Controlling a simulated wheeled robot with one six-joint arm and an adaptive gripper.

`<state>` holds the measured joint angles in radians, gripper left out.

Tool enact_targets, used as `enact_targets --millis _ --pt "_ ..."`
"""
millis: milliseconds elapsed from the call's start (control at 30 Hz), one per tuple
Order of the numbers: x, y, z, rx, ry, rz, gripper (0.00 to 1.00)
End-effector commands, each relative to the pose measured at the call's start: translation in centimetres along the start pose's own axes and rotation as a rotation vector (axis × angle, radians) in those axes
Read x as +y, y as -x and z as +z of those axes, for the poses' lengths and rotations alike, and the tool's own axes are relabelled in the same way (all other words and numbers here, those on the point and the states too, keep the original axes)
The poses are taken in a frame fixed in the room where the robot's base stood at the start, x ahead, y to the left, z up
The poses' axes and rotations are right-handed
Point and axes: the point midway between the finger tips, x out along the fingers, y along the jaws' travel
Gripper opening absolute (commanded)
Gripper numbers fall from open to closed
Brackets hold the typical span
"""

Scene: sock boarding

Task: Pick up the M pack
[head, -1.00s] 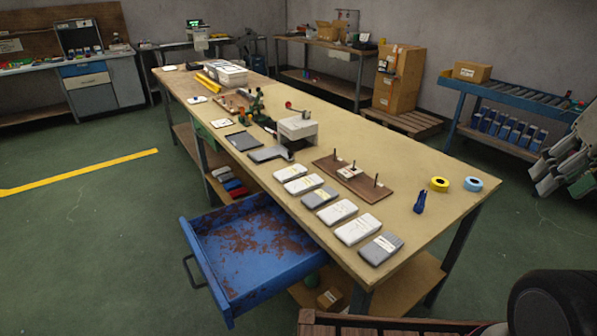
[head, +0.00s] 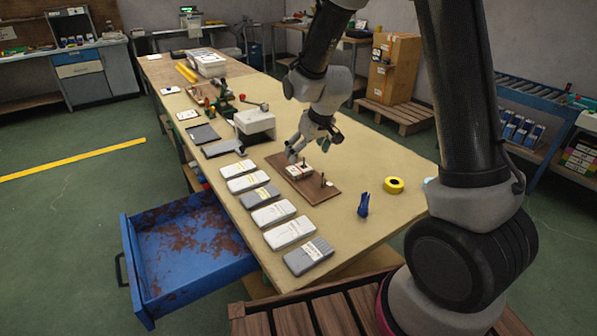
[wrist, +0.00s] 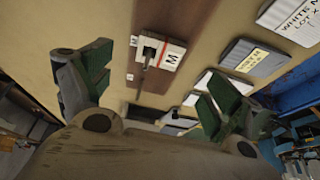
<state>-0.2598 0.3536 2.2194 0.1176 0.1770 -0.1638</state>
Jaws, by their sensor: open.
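The M pack (wrist: 168,52) is a small white pack with a red stripe and a black M in the wrist view. It lies on the brown peg board (wrist: 148,80) by a dark upright peg; I cannot tell whether the peg passes through it. In the head view the pack (head: 299,171) is small, on the board (head: 324,197). My gripper (head: 295,152) is above the board, close to the pack, pointing down. In the wrist view my gripper (wrist: 152,76) is open, its green-padded fingers wide apart and empty, with the pack ahead between them.
A row of white and grey packs (head: 270,214) lies left of the board. A blue clip-like object (head: 363,205) and a yellow tape roll (head: 393,185) lie to the right. A white-topped device (head: 254,122) stands behind. An open blue drawer (head: 190,250) juts out at the left.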

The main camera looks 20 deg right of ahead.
Motion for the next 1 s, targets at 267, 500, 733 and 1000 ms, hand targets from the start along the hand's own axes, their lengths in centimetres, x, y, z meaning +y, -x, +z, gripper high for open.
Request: enact_targets --millis 267,500,733,1000 --pt "-0.1 -3.6 0.1 -0.003 0.002 0.000 0.91" --pt "0.0 -7.2 0.2 -0.002 0.001 0.000 0.91" --pt "0.0 -8.2 0.2 -0.001 0.002 0.000 0.91" --pt "0.0 -8.2 0.2 -0.001 0.002 0.000 0.62"
